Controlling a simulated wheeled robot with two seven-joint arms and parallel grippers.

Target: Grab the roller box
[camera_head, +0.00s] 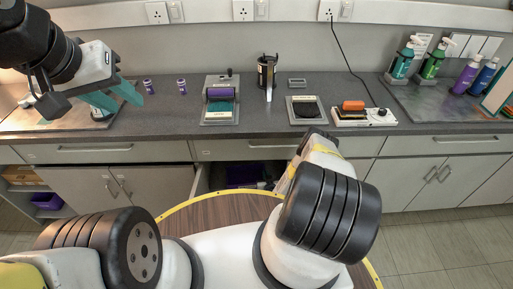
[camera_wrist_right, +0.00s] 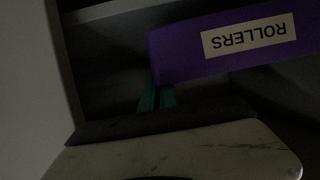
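The roller box is a purple box with a white "ROLLERS" label, upside down in the right wrist view (camera_wrist_right: 190,65). In the head view a dark purple shape, seemingly this box (camera_head: 240,174), lies in the open drawer (camera_head: 203,180) below the counter. My right gripper's teal fingers (camera_wrist_right: 157,97) are close together at the box's lower left corner. Whether they touch or clasp its wall is too dark to tell. In the head view my right arm hides that gripper. My left gripper (camera_head: 116,97) is open and empty above the left end of the counter.
The counter holds a purple roller on a tray (camera_head: 220,100), a black canister (camera_head: 267,72), a dark pad (camera_head: 305,109) and a power strip with an orange block (camera_head: 353,106). Several bottles stand at right.

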